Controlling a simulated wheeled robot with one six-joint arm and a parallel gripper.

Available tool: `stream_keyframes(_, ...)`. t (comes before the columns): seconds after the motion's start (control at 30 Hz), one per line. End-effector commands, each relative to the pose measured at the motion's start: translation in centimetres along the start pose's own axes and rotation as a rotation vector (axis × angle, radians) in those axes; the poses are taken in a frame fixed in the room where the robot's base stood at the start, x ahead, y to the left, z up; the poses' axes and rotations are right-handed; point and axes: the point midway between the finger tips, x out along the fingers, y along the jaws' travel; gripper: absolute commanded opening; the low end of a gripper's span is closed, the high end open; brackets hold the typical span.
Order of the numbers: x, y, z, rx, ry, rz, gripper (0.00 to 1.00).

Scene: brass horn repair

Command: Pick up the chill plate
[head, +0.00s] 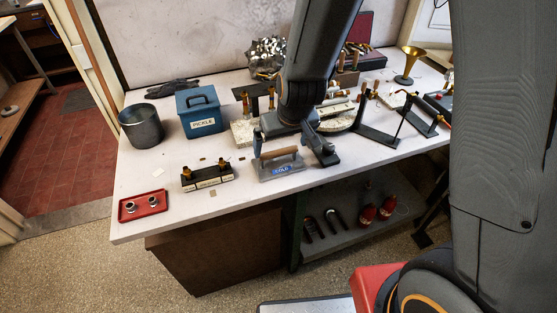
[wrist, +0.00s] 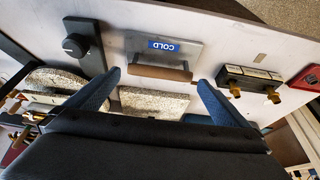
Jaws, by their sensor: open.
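The chill plate (head: 281,171) is a grey metal plate with a wooden bar handle and a blue COLD label. It lies near the front edge of the white bench, in the middle of the head view. In the wrist view the plate (wrist: 190,53) is at upper centre, its handle towards my fingers. My gripper (head: 291,150) is open and empty, with its fingers to either side of the handle. In the wrist view my gripper's fingertips (wrist: 159,80) lie beyond the handle's two ends. I cannot tell how high above the plate they are.
A black holder with brass pieces (head: 207,178) and a red tray (head: 143,207) stand left of the plate. The blue PICKLE box (head: 201,112) and grey pot (head: 142,126) are behind them. A pale stone block (wrist: 154,103) lies behind the plate.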

Motion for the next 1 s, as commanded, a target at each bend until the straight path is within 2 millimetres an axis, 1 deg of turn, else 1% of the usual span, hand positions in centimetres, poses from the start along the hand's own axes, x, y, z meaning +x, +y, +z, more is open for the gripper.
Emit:
stream_keyframes(0.03, 0.8, 0.0, 0.1, 0.000, -0.001, 0.000, 1.00)
stream_keyframes(0.23, 2.4, 0.0, 0.1, 0.000, -0.001, 0.000, 1.00)
stream_keyframes(0.43, 4.7, -0.1, 0.2, 0.000, -0.004, 0.000, 1.00)
stream_keyframes(0.6, 6.2, -0.1, 0.2, 0.001, -0.003, 0.001, 1.00)
stream_keyframes(0.73, 6.7, -0.1, 0.1, 0.001, -0.001, 0.001, 1.00)
stream_keyframes(0.97, 6.8, -0.1, 0.1, 0.001, -0.001, 0.001, 1.00)
stream_keyframes(1.0, 6.8, -0.1, 0.1, 0.001, -0.001, 0.001, 0.95)
